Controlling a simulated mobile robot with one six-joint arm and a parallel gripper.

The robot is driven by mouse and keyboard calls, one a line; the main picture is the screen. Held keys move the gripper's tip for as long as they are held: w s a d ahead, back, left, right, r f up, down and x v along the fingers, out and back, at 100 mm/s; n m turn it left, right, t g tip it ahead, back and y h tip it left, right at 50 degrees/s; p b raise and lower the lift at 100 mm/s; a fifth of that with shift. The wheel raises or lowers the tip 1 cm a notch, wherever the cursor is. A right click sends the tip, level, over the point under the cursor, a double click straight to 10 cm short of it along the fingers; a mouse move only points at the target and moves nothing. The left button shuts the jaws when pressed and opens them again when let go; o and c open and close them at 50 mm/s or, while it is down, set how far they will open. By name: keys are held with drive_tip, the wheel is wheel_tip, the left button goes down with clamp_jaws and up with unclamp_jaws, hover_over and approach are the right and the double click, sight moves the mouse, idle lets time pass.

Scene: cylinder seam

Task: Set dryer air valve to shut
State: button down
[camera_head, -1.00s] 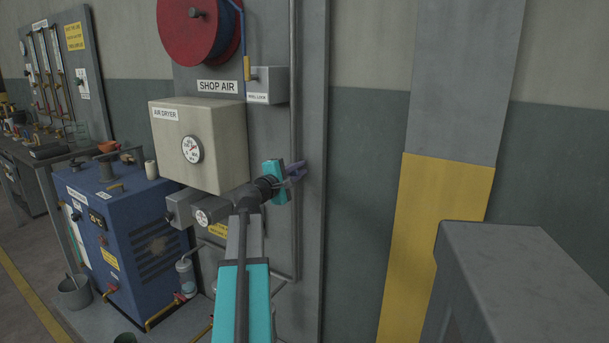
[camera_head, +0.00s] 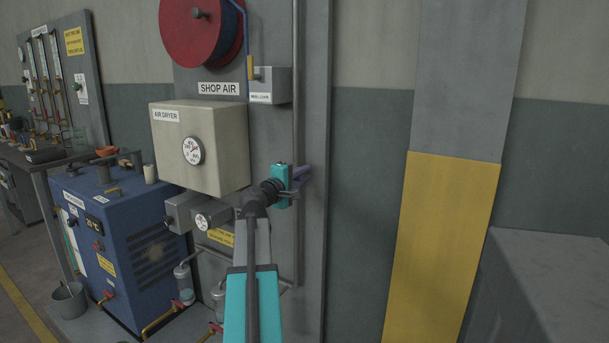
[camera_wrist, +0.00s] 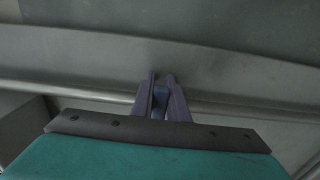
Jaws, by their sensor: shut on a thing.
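My gripper (camera_head: 304,173) is at the pipe on the grey panel, right of the air dryer box (camera_head: 199,148). In the wrist view my gripper (camera_wrist: 161,78) has its two purple fingers closed on a small blue piece (camera_wrist: 159,101), which looks like a valve handle. The fingers reach in front of the grey pipe (camera_wrist: 85,93). The valve body is hidden behind the fingers and the teal hand, so I cannot tell how the handle is turned relative to the pipe. In the head view the fingers hide the held piece.
A red hose reel (camera_head: 203,32) and a small grey box (camera_head: 270,85) are above. A blue machine (camera_head: 125,235) stands at the lower left. A grey block (camera_head: 555,285) is at the lower right. A yellow and grey column (camera_head: 440,240) stands right of the panel.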

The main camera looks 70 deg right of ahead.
drive_tip(key=shift+s, duration=0.4)
drive_tip(key=c, duration=1.7)
unclamp_jaws()
drive_tip(key=shift+w, duration=0.2)
drive_tip(key=p+v, duration=0.1)
drive_tip(key=v, duration=1.2)
drive_tip(key=shift+w+a, duration=0.15)
drive_tip(key=shift+a, duration=0.2)
